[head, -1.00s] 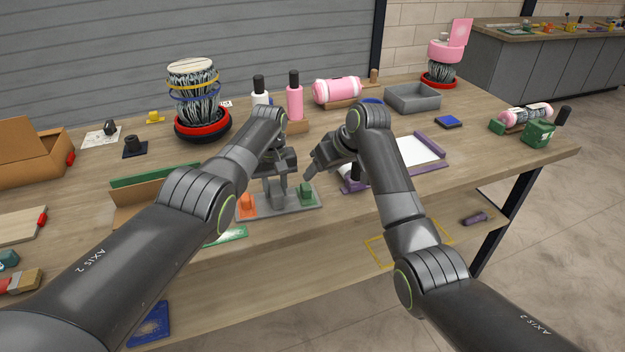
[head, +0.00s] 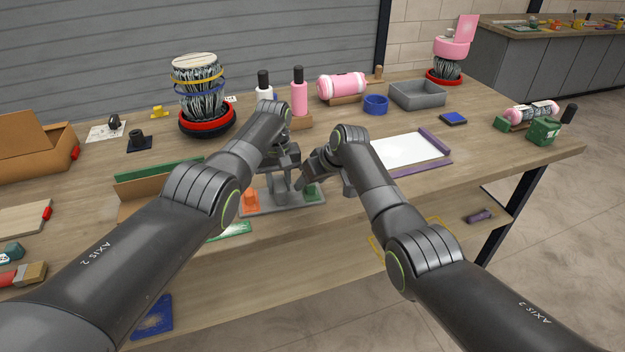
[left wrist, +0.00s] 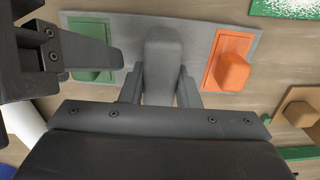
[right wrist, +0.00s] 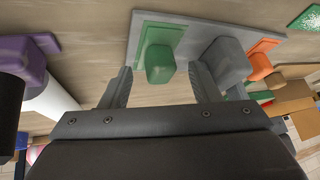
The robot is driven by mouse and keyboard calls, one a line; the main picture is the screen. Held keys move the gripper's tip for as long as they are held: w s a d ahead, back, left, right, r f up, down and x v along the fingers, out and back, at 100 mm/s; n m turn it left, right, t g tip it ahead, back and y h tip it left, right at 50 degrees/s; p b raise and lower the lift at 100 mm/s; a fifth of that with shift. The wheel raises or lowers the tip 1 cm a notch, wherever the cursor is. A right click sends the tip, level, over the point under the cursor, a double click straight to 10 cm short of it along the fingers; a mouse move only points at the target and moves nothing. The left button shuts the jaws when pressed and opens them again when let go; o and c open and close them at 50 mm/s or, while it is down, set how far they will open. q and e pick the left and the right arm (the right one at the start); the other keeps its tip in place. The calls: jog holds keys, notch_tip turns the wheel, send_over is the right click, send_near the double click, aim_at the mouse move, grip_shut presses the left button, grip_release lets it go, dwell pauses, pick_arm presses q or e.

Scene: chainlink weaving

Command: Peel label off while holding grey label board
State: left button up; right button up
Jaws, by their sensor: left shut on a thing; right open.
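The grey label board (head: 268,210) lies flat near the table's front edge. It bears an orange label with a raised tab (head: 250,200), a grey middle block (left wrist: 163,60) and a green label with a raised tab (head: 311,191). My left gripper (left wrist: 160,88) is shut on the grey block. In the head view that gripper (head: 281,182) comes down over the board's middle. My right gripper (right wrist: 160,84) is open. The green tab (right wrist: 160,64) shows ahead, between its fingers; I cannot tell whether they touch it. In the left wrist view the right gripper partly covers the green label (left wrist: 90,75).
A white sheet with purple edge bars (head: 428,163) lies right of my right gripper. A green-edged cardboard tray (head: 150,180) stands left of the board. Bottles (head: 299,95), a blue ring (head: 376,104) and a grey bin (head: 418,95) stand behind.

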jog(key=shift+c, duration=0.2)
jog(key=c, duration=1)
jog(key=shift+r, duration=0.15)
grip_shut()
jog(key=shift+r, duration=3.55)
pick_arm(q)
jog(key=shift+d+f, duration=0.1)
pick_arm(e)
jog(key=shift+a+r, duration=0.15)
jog(key=shift+r, duration=0.25)
jog(key=shift+r, duration=0.1)
